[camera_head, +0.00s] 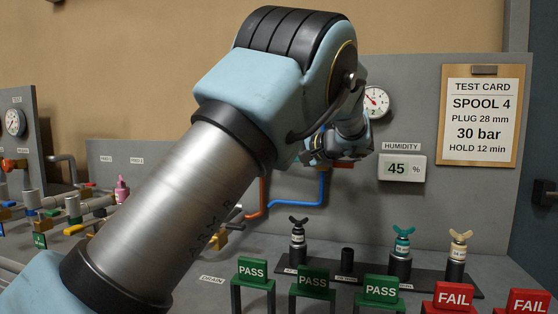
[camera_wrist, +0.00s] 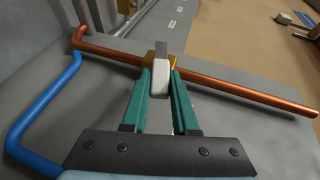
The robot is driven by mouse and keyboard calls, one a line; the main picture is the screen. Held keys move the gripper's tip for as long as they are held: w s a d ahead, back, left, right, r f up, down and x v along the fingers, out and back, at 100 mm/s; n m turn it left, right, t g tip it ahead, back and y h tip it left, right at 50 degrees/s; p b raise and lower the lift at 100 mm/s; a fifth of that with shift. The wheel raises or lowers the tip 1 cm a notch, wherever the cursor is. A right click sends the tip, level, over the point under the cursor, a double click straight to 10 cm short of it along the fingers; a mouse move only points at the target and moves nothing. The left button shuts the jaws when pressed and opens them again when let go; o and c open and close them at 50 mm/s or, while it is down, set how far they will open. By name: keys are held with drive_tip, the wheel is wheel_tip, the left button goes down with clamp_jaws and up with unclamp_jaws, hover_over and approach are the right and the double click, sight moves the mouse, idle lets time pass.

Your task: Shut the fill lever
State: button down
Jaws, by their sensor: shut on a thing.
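In the wrist view, the teal fingers of my gripper (camera_wrist: 160,88) are closed on either side of a pale grey-white lever handle (camera_wrist: 160,78). A brass-coloured valve body (camera_wrist: 149,60) sits just beyond it on a copper-orange pipe (camera_wrist: 232,84). I see no label on this lever, so I cannot tell from the view that it is the fill lever. In the head view, my gripper is by the back panel behind my forearm; its fingertips and the lever are hidden or too small to make out there.
A blue pipe (camera_wrist: 38,102) bends close by at the left in the wrist view. In the head view, green PASS signs (camera_head: 313,281) and red FAIL signs (camera_head: 454,297) stand in front. A dark rack (camera_head: 430,278) holds several capped plugs. A pipe manifold stands at the left.

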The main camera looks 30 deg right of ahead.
idle(0.4)
drive_tip(key=c, duration=0.7)
unclamp_jaws()
drive_tip(key=b+v, duration=0.2)
drive_tip(key=v, duration=0.8)
drive_tip(key=shift+s+d+f, duration=0.1)
drive_tip(key=shift+s, duration=0.35)
